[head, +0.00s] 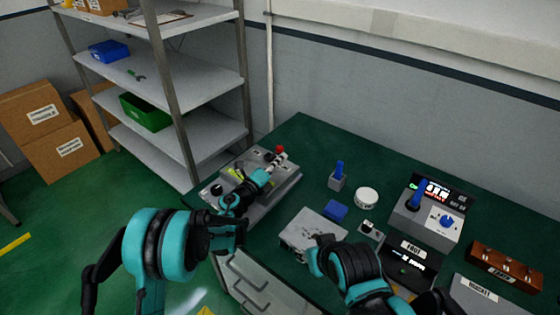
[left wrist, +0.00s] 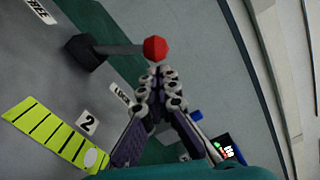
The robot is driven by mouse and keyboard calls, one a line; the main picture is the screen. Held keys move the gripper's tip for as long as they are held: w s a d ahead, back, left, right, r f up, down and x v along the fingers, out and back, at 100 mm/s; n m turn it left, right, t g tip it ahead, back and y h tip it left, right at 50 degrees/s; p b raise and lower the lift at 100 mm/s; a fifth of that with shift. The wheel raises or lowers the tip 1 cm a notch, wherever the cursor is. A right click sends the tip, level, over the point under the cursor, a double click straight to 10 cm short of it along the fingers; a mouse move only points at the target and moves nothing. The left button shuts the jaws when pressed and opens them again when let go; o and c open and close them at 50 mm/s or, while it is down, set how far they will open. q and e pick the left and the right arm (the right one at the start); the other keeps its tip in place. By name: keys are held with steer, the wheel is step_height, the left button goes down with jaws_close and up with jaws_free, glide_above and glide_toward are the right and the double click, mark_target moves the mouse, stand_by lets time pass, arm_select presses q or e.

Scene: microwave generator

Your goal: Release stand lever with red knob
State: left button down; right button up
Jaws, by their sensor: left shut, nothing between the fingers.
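The red knob (head: 279,149) is at the far end of the grey stand (head: 278,196) on the table. In the left wrist view the red knob (left wrist: 155,49) sits on the end of a grey lever (left wrist: 120,49) that runs from a black pivot (left wrist: 85,52). My left gripper (head: 271,169) is over the stand, its fingers shut and empty. In the left wrist view its fingertips (left wrist: 158,76) are just below the knob; I cannot tell whether they touch it. My right gripper (head: 322,243) is low over a grey box, its fingers mostly unclear.
A yellow-green scale (left wrist: 45,135) lies on the stand. The green table (head: 310,140) also holds a blue-handled device (head: 338,178), a white round lid (head: 366,197), a blue block (head: 336,211) and a control box (head: 426,222). Metal shelves (head: 205,90) stand at the left.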

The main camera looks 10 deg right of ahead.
arm_select(q)
steer(key=shift+w+a+r+n, duration=0.2)
steer(key=shift+r+n, duration=0.1)
steer(key=shift+n, duration=0.2)
steer(key=shift+w+a+r+n, duration=0.25)
steer(key=shift+w+r+n, duration=0.1)
steer(key=shift+n, duration=0.3)
steer(key=shift+w+a+r+n, duration=0.2)
steer(key=shift+r+n, duration=0.15)
steer(key=shift+n, duration=0.3)
steer(key=w+n, duration=0.1)
steer(key=w+a+r+n, duration=0.1)
steer(key=n, duration=0.1)
steer(key=shift+a+r+n+p, duration=0.15)
steer(key=shift+a+n+p, duration=0.15)
steer(key=shift+p, duration=0.05)
steer(key=n, duration=0.1)
steer(key=w+a+n, duration=0.1)
steer(key=shift+w+a+r+n, duration=0.1)
steer(key=shift+w+r+n, duration=0.1)
steer(key=shift+w+n, duration=0.1)
steer(key=w+n, duration=0.1)
steer(key=a+n, duration=0.1)
steer(key=n, duration=0.1)
steer(key=shift+w+a+g, duration=0.2)
steer(key=shift+w+g, duration=0.1)
steer(key=shift+w, duration=0.1)
steer(key=shift+w+a+f, duration=0.2)
steer(key=shift+w+a, duration=0.1)
steer(key=shift+w, duration=0.1)
